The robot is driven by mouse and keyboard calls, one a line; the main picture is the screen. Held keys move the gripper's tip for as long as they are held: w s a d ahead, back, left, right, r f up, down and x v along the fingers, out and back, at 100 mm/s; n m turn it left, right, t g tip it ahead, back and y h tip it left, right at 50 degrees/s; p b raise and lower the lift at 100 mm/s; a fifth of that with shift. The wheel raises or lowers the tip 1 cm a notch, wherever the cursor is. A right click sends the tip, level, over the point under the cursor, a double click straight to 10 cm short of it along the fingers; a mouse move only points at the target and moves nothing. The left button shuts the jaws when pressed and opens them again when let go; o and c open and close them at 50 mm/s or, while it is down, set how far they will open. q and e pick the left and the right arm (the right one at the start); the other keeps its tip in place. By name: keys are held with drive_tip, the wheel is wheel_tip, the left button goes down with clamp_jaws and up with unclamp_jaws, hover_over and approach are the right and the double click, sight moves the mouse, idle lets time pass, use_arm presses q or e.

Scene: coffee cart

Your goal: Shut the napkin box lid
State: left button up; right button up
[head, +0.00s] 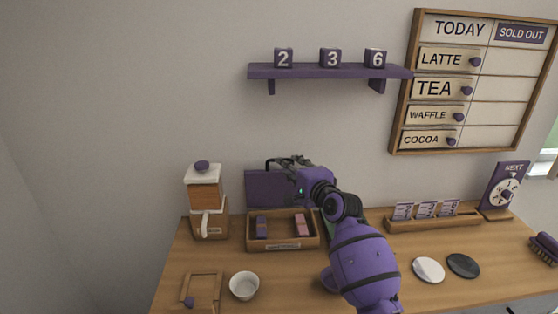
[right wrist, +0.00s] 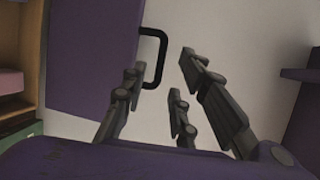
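A purple lid (head: 264,188) stands upright at the back of an open wooden box (head: 282,246), which I take as the napkin box. The box holds purple and pink items, and its front label is too small to read surely. A black handle sits at the lid's top edge; it shows in the right wrist view (right wrist: 164,48) along the lid (right wrist: 95,50). My right gripper (head: 287,161) is at the lid's top by the handle. In the right wrist view its fingers (right wrist: 163,75) are spread, with the handle near the left finger; contact is unclear. My left gripper is out of view.
A dispenser (head: 205,195) stands left of the box. A white bowl (head: 244,286) and a wooden frame (head: 203,279) are in front. A card rack (head: 432,222), two round discs (head: 428,270) and a brush (head: 545,246) lie right. A purple shelf (head: 310,72) hangs above.

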drive_tip(key=x, duration=0.5)
drive_tip(key=shift+w, duration=0.25)
clamp_jaws()
